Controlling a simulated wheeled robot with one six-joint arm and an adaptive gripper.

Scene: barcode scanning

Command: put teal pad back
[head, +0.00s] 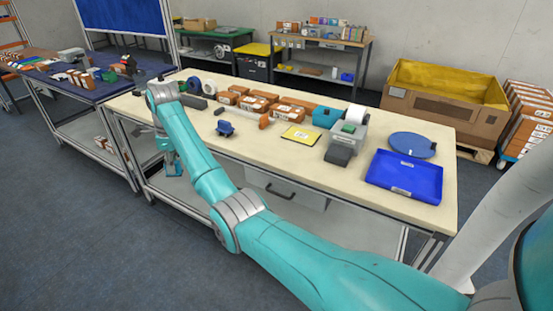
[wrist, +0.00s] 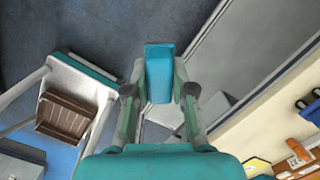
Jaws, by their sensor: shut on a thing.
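The teal pad (wrist: 159,72) is a flat block gripped between the two fingers of my gripper (wrist: 160,95) in the wrist view. In the head view my gripper (head: 170,156) hangs low at the front left of the light-topped table (head: 258,152), outside its front edge. The pad (head: 173,171) shows there small, below the tabletop level and partly hidden. In the wrist view the floor lies behind the pad.
The table holds a blue tray (head: 405,178), a blue disc (head: 412,145), a yellow pad (head: 300,136), a small blue item (head: 226,128) and several orange-brown boxes. A dark-blue-topped table (head: 85,82) stands at left. Floor at front left is clear.

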